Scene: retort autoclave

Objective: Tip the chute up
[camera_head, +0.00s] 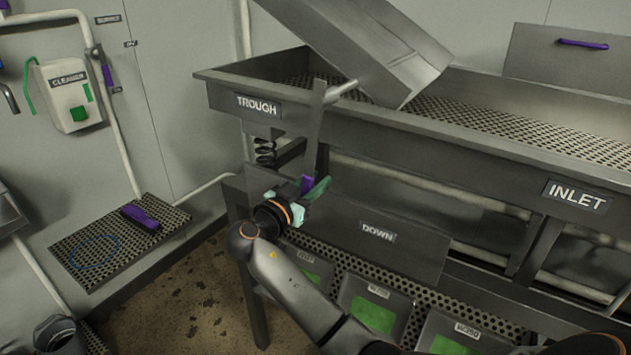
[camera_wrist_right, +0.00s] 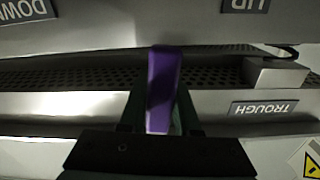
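The grey metal chute (camera_head: 365,40) is tilted above the trough (camera_head: 440,125), its lower end at the right, over the perforated bed. A grey lever (camera_head: 315,125) hangs from a round shaft (camera_head: 341,90) at the trough's front and ends in a purple grip (camera_head: 307,184). My right gripper (camera_head: 305,192) is at this grip. In the right wrist view, the purple grip (camera_wrist_right: 163,85) stands between my green fingers (camera_wrist_right: 160,112), which appear closed against its sides.
A panel marked DOWN (camera_head: 400,240) is behind my right arm; an UP label (camera_wrist_right: 246,5) shows in the wrist view. Green-screened boxes (camera_head: 375,310) sit below. At left are a perforated step (camera_head: 85,270) with a purple item (camera_head: 140,217) and a cleaner dispenser (camera_head: 70,95).

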